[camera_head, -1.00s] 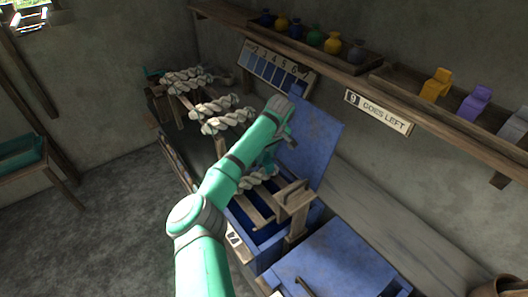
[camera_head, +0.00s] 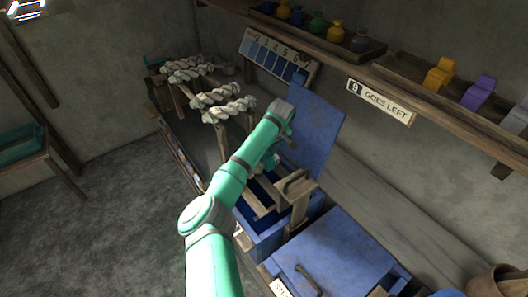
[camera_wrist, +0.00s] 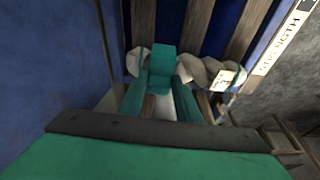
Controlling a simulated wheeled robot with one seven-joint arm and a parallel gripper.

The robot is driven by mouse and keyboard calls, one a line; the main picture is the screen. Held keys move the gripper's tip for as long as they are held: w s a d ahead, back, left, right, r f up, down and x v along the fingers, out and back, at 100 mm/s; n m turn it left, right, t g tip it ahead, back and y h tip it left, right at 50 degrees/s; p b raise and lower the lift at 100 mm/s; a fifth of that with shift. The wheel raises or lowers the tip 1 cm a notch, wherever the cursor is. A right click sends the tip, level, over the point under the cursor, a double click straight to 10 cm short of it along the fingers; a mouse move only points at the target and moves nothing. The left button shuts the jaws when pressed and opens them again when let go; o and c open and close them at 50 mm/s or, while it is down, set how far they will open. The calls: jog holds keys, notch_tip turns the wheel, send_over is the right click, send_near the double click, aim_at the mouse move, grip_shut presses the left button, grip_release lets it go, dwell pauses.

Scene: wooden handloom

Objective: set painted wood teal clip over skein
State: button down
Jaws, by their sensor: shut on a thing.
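The teal clip (camera_wrist: 162,62) is a small painted block in the middle of the wrist view. My gripper (camera_wrist: 158,92) is shut on it, its two teal fingers on either side. The off-white twisted skein (camera_wrist: 198,70) lies just beyond the clip, showing on both sides of it, with a small tag on its right part. I cannot tell whether the clip touches the skein. In the head view my gripper (camera_head: 271,160) is over the open blue vat, mostly behind my forearm, and this skein is hidden.
The open blue vat (camera_head: 268,238) has a raised lid (camera_head: 316,130) behind it and wooden bars across it. A wooden bracket (camera_head: 297,190) stands close right. Other skeins (camera_head: 222,102) hang at the back left. Yellow (camera_head: 438,76), purple and grey clips sit on the shelf.

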jog(key=shift+f, duration=0.1)
jog(key=c, duration=1.2)
grip_release()
